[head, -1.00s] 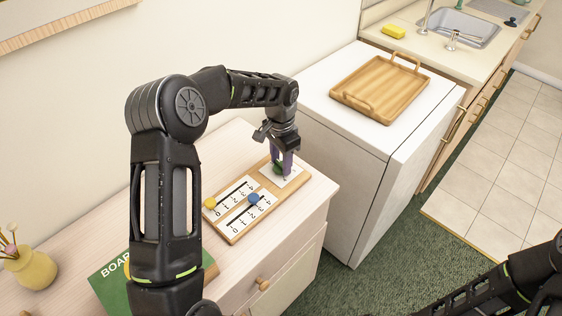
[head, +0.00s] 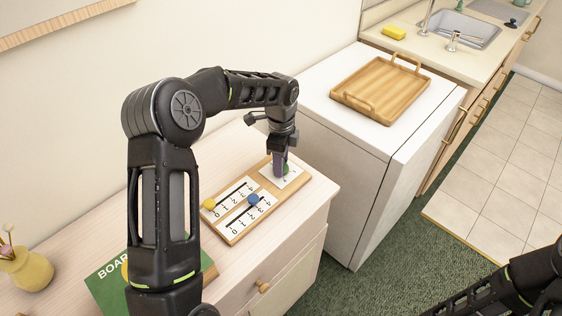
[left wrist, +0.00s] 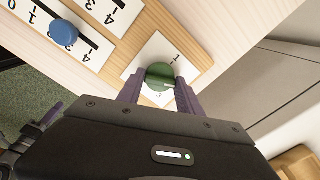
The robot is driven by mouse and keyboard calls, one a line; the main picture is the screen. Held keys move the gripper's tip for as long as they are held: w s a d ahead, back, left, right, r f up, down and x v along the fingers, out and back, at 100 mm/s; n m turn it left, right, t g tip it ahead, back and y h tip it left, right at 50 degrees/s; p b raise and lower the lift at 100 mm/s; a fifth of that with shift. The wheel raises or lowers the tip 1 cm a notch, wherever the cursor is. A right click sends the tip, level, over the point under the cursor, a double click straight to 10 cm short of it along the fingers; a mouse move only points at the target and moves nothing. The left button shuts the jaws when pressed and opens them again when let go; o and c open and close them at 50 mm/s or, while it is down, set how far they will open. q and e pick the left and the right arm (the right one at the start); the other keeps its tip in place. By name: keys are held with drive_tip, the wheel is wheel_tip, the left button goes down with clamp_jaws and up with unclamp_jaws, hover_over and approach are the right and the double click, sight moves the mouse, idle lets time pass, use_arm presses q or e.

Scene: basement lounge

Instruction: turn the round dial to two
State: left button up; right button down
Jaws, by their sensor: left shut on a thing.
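The round dial is green and sits on a white square plate (head: 292,178) at the far right end of a wooden board (head: 233,240). In the head view the dial (head: 286,169) is mostly hidden by my left gripper (head: 280,172). In the left wrist view the green dial (left wrist: 160,76) is between the purple fingers of my left gripper (left wrist: 158,92), which is shut on it. A white line marks the dial's right side, near the mark 1. Other numbers on the plate are partly hidden. My right gripper is not in view.
The board also carries two number scales with a yellow knob (head: 209,204) and a blue knob (head: 254,200). A green book (head: 108,287) lies on the dresser, near a yellow vase (head: 27,270). A wooden tray (head: 381,88) rests on the white appliance (head: 340,140) to the right.

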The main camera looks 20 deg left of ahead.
use_arm(q)
drive_tip(key=shift+m, duration=0.8)
drive_tip(key=o, duration=1.4)
drive_tip(key=shift+c, duration=0.2)
drive_tip(key=shift+r+b, duration=0.65)
drive_tip(key=shift+r, duration=3.25)
